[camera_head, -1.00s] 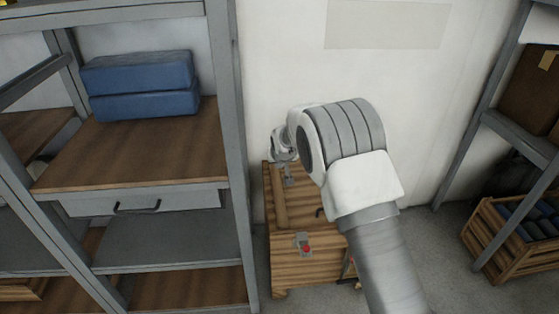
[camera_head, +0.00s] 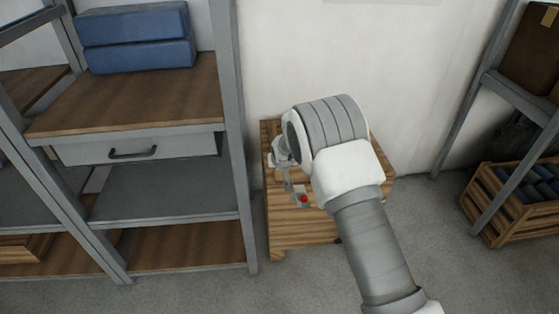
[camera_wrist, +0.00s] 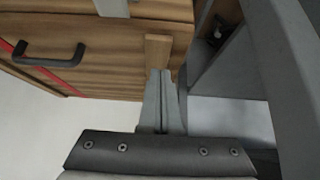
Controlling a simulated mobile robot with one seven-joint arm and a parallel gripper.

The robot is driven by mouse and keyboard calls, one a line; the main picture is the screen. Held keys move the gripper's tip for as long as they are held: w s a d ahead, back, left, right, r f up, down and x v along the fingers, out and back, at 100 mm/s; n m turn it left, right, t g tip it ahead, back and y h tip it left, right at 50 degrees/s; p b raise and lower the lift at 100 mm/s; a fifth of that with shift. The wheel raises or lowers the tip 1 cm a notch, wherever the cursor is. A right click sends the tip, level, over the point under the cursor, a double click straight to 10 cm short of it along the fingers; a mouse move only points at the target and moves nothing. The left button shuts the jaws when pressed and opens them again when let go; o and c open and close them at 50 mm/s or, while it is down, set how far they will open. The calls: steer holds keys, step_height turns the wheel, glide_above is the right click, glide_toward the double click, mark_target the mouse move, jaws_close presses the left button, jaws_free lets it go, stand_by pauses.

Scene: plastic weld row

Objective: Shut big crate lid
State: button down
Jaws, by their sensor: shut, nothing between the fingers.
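The big wooden crate (camera_head: 300,230) stands on the floor against the wall. Its planked top (camera_head: 272,135) shows behind and left of my arm, which hides most of it; I cannot tell how far the lid is shut. A grey latch with a red button (camera_head: 303,198) sits at the front. My gripper (camera_head: 288,186) is at the crate's left front, beside the latch. In the wrist view my gripper (camera_wrist: 161,76) is shut and empty, its tips at the end of a wooden batten (camera_wrist: 158,50). A black handle (camera_wrist: 50,60) shows on the crate.
A metal shelf unit (camera_head: 235,140) with a drawer (camera_head: 135,150) stands close on the crate's left. Blue boxes (camera_head: 135,40) lie on its upper board. Another rack (camera_head: 505,95) and a slatted crate (camera_head: 505,205) stand at the right. Floor in front is clear.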

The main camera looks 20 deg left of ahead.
mark_target(279, 178)
steer(key=shift+s+d+f+b, duration=0.15)
steer(key=shift+f+b, duration=0.15)
steer(key=shift+f, duration=0.6)
steer(key=shift+s+a+f+b, duration=0.15)
steer(key=shift+f+b, duration=0.15)
steer(key=shift+f, duration=0.55)
steer(key=shift+d, duration=0.1)
step_height(279, 178, up, 4)
steer(key=p, duration=0.2)
steer(key=s+d+f+p, duration=0.2)
steer(key=s+d+f, duration=0.1)
steer(key=s, duration=0.5)
steer(key=shift+s+d+f, duration=0.15)
steer(key=shift+s+d, duration=0.2)
